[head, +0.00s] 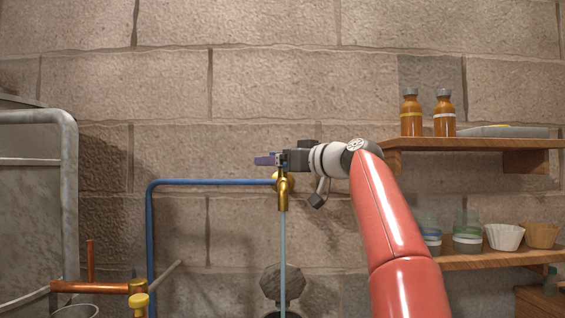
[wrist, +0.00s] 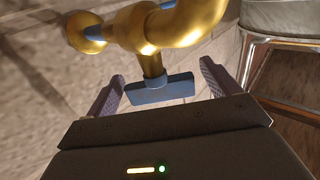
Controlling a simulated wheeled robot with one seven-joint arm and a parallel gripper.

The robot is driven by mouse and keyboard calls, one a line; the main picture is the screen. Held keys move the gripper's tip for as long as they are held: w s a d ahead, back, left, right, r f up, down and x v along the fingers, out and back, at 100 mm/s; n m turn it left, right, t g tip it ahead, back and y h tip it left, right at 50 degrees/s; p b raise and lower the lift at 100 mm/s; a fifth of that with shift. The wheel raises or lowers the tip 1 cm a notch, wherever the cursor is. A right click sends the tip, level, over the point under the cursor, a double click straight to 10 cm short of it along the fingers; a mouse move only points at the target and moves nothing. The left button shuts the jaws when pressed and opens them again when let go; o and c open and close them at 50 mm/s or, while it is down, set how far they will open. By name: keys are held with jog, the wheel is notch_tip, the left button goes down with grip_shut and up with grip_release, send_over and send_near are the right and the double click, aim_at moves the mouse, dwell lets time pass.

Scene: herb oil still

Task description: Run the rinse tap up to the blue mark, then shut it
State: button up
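The brass rinse tap (head: 283,197) hangs at the end of a blue pipe against the stone wall. A thin pale stream of water (head: 283,250) falls from its spout to the bottom edge of the head view. My gripper (head: 266,160) is at the top of the tap. In the wrist view the tap's flat blue handle (wrist: 160,90) lies between the two fingers of my gripper (wrist: 162,74), with a gap on each side, so the gripper is open. A dark rim (head: 283,314) shows under the stream. No blue mark is visible.
A wooden shelf (head: 480,144) with brown bottles and a lower shelf (head: 495,260) with jars and cups are at the right.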

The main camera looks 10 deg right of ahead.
jog(key=b+v, duration=0.3)
jog(key=v, duration=0.4)
jog(key=shift+s+d, duration=0.25)
jog(key=shift+s, duration=0.1)
jog(key=shift+f, duration=0.1)
dwell(0.7)
jog(key=shift+d+b, duration=0.1)
jog(key=shift+b, duration=0.3)
jog(key=p+x, duration=0.1)
jog(key=x, duration=0.1)
jog(key=p+x, duration=0.1)
jog(key=x, duration=0.1)
jog(key=p+x, duration=0.1)
jog(key=x, duration=0.2)
jog(key=shift+r, duration=0.25)
jog(key=shift+w+a+f, duration=0.15)
jog(key=shift+w+a, duration=0.15)
jog(key=shift+w, duration=0.1)
